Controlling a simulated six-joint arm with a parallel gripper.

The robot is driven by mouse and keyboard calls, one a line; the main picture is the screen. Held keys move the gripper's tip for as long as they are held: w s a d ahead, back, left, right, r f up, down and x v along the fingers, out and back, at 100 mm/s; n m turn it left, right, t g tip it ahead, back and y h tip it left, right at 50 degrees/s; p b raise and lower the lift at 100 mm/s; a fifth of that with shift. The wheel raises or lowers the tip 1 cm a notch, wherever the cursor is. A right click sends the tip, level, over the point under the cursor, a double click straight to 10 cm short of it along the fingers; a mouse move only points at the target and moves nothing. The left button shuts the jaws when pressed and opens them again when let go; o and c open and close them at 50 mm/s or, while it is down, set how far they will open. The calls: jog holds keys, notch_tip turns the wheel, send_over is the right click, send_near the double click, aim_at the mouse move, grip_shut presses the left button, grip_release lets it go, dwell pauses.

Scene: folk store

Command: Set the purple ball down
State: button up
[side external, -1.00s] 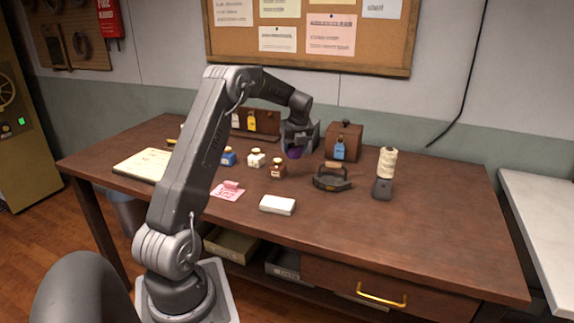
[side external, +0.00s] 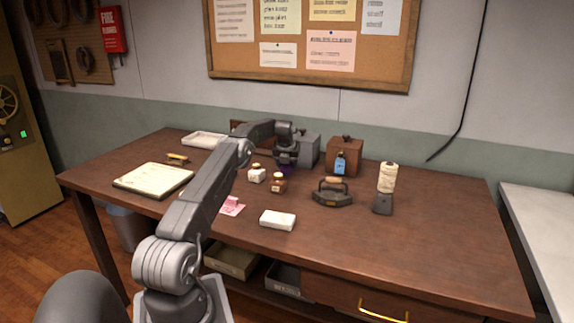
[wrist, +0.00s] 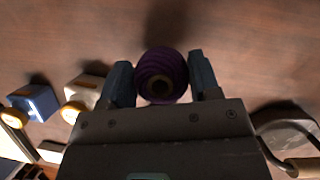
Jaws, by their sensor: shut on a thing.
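The purple ball (wrist: 162,66) looks like wound cord with a small brown hole in its face. In the wrist view it sits between the two fingers of my gripper (wrist: 162,78), which is shut on it. In the side view the ball (side external: 287,170) is a small purple patch below my gripper (side external: 286,160), over the back middle of the wooden table (side external: 420,240). It is low, but I cannot tell whether it touches the wood. A dark shadow lies beyond it in the wrist view.
A blue bottle (wrist: 38,102) is left in the wrist view. An iron (side external: 332,194), a brown box (side external: 345,157) and a cord spool (side external: 388,178) stand right. The right front is bare.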

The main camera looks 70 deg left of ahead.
jog(key=shift+f, duration=0.95)
jog(key=shift+f, duration=0.15)
jog(key=o, duration=0.9)
